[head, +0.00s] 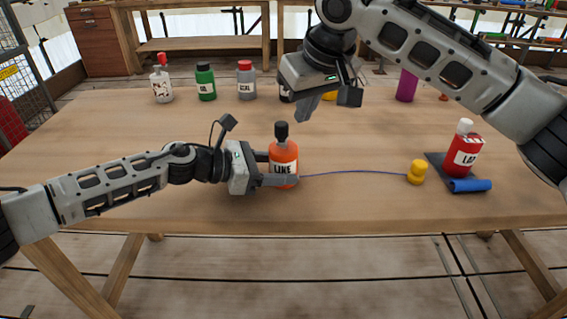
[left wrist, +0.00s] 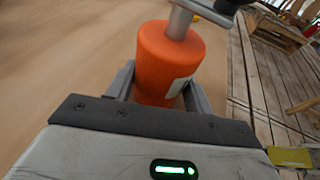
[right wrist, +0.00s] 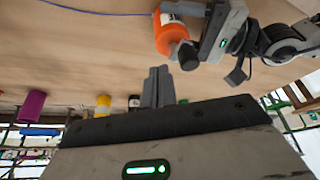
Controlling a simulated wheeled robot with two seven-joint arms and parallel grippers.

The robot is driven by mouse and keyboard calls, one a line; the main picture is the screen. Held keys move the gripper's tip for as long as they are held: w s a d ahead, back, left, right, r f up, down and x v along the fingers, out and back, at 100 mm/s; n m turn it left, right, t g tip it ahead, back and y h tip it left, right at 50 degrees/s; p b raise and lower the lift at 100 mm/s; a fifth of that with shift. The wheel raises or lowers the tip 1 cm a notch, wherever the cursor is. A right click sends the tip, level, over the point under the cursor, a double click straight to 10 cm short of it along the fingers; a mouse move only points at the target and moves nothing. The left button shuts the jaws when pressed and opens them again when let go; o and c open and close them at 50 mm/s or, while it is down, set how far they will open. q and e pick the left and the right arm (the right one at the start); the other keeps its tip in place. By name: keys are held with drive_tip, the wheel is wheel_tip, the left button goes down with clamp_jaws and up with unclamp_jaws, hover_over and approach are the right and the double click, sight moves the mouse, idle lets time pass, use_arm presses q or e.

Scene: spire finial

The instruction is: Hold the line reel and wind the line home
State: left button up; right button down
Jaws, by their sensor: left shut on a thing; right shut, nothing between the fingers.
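The line reel (head: 284,158) is an orange bottle-shaped body with a white label and a dark knob (head: 282,131) on top. It stands upright on the table. My left gripper (head: 285,180) is shut around its lower body; the left wrist view shows the orange body (left wrist: 168,60) between both fingers. A thin blue line (head: 350,171) runs from the reel rightward to a yellow peg-like piece (head: 417,172). My right gripper (head: 308,108) is shut and empty, above and behind the reel. In the right wrist view its fingers (right wrist: 158,85) are together, apart from the knob (right wrist: 188,56).
A red bottle (head: 463,155) stands on a dark mat (head: 437,163) at the right, with a blue roll (head: 470,186) in front. White (head: 162,84), green (head: 205,82) and grey (head: 246,82) bottles and a purple cylinder (head: 406,86) stand at the back.

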sight(289, 154)
drive_tip(key=shift+f, duration=0.1)
drive_tip(key=shift+f, duration=1.4)
drive_tip(key=shift+a, duration=0.7)
drive_tip(key=shift+s+a, duration=0.35)
drive_tip(key=shift+a, duration=0.05)
idle(0.3)
drive_tip(key=shift+s+a, duration=0.1)
drive_tip(key=shift+a, duration=0.25)
idle(0.3)
drive_tip(key=shift+s, duration=0.15)
